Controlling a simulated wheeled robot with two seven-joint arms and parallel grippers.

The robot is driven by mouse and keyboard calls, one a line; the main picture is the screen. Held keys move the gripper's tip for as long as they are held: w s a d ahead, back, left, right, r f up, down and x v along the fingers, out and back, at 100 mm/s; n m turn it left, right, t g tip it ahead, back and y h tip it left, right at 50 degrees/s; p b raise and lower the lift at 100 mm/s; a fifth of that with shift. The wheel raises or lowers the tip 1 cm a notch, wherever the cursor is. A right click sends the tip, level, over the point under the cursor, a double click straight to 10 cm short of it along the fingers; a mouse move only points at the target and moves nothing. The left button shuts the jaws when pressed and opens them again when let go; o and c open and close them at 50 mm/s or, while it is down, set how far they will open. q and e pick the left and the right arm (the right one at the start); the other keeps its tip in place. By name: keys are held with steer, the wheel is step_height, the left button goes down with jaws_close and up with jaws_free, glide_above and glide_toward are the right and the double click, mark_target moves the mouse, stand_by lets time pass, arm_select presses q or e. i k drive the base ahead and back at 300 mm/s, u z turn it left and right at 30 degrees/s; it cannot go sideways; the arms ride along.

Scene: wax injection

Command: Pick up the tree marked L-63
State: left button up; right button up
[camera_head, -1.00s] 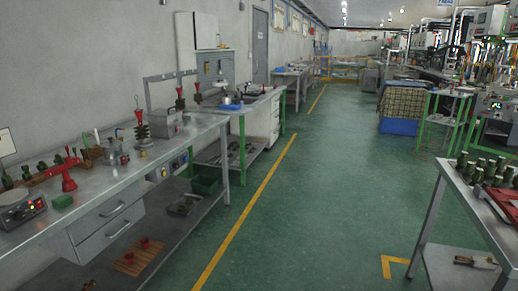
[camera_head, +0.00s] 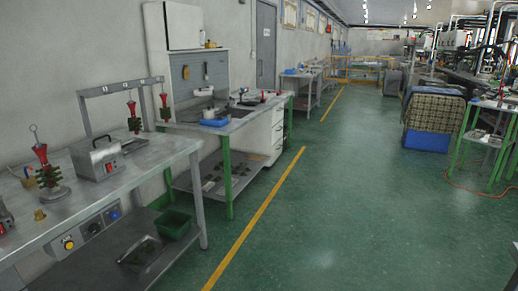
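Several wax trees with red tops and dark green branches are on or above the left workbench (camera_head: 170,158). One tree (camera_head: 42,168) stands upright on a round base near the left edge. Two more, a nearer tree (camera_head: 132,112) and a farther tree (camera_head: 164,104), hang at a grey rack (camera_head: 120,87) at the bench's back. No marking L-63 is readable on any tree, so I cannot tell which one bears it. Neither of my grippers is in view.
A grey metal box (camera_head: 97,158) sits on the bench below the rack. A green bin (camera_head: 172,223) is on the lower shelf. A second table (camera_head: 232,124) stands beyond. The green floor (camera_head: 330,220) right of the yellow line is clear.

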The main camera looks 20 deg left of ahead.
mark_target(50, 176)
steer(key=u, duration=0.45)
steer(key=i, duration=1.75)
steer(key=u, duration=1.05)
